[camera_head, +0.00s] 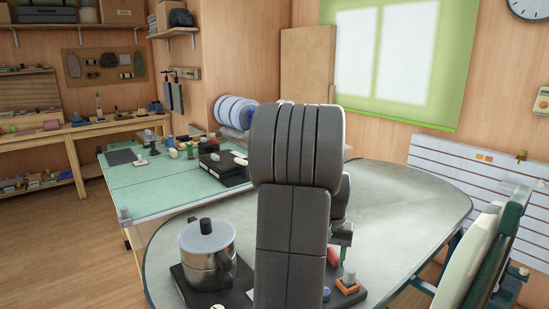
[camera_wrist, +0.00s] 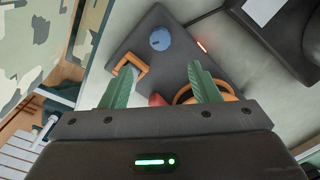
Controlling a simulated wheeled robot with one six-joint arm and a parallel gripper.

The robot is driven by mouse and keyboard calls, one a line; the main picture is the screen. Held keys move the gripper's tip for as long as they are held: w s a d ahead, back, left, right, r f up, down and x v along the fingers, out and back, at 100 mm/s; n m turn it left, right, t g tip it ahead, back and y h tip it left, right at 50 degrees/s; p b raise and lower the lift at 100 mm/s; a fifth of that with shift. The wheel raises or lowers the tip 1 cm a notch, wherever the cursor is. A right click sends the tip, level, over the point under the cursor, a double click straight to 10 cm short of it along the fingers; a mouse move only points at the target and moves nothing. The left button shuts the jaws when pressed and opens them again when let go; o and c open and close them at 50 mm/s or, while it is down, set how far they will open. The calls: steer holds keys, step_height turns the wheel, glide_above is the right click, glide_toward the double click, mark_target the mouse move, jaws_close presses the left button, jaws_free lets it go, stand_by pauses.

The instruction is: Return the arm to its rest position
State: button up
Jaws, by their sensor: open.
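My gripper shows in the wrist view (camera_wrist: 160,82) with its two green fingers apart and nothing visible between their tips. It hangs over a dark board (camera_wrist: 150,38) that carries a blue knob (camera_wrist: 159,39), an orange bracket (camera_wrist: 131,62), an orange ring and a red piece. The right finger overlaps the ring in the picture; I cannot tell whether they touch. In the head view my raised arm fills the middle and hides most of the gripper; a bit of green (camera_head: 342,236) shows at its right.
A metal pot with a grey lid (camera_head: 207,236) stands left of my arm on the grey rounded table (camera_head: 395,205). A green-topped bench (camera_head: 165,185) with several small items is behind left. A green and cream chair (camera_head: 480,250) stands at the right. The table's right half looks clear.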

step_height(320, 180, down, 13)
steer(key=shift+r+b, duration=0.2)
steer(key=shift+b, duration=0.25)
steer(key=shift+w+n, duration=0.2)
steer(key=shift+n, duration=0.1)
steer(key=n, duration=0.4)
steer(key=shift+s+r+n, duration=0.1)
steer(key=shift+n, duration=0.3)
steer(key=n, duration=0.6)
steer(key=shift+n, duration=0.4)
steer(key=shift+r, duration=2.75)
